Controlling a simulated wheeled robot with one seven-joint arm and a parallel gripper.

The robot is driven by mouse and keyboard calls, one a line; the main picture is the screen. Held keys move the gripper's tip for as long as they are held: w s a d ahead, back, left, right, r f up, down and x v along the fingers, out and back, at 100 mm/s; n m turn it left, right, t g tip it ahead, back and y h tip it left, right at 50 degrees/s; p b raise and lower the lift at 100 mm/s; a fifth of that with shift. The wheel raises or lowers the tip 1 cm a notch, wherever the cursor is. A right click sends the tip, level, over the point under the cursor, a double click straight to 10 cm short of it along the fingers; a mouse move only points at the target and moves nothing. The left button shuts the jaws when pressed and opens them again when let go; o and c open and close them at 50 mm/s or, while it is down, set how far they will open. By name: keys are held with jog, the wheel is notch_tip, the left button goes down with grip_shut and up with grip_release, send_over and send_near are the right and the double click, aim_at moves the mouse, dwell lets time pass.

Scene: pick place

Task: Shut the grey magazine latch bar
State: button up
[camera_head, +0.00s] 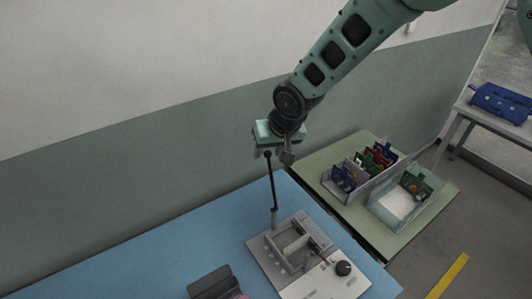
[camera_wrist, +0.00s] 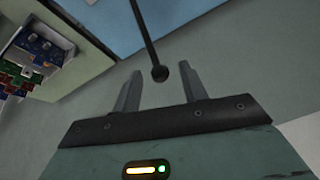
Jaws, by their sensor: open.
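A grey magazine (camera_head: 368,187) stands on the green table, holding several upright coloured boards. It also shows in part at the left of the wrist view (camera_wrist: 12,50). I cannot make out its latch bar separately, nor whether it is open or shut. My gripper (camera_head: 276,153) is open, high above the back of the blue table and left of the magazine. In the wrist view the open gripper (camera_wrist: 160,84) points at the black ball knob (camera_wrist: 159,73) of a thin upright rod. The knob appears between the fingertips; I cannot tell whether it touches them.
The black rod (camera_head: 272,185) rises from a grey fixture (camera_head: 262,256) on the blue table (camera_head: 130,268). A clear-walled tray (camera_head: 396,204) with a green board stands right of the magazine on the green table (camera_head: 349,146). A dark case (camera_head: 210,281) lies at the front.

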aim_at(272, 182)
jog(key=shift+p+x, duration=0.35)
jog(key=shift+x, duration=1.55)
jog(key=shift+c, duration=0.3)
grip_shut()
jog(key=shift+s+d+f+b, duration=0.1)
jog(key=shift+b, duration=0.45)
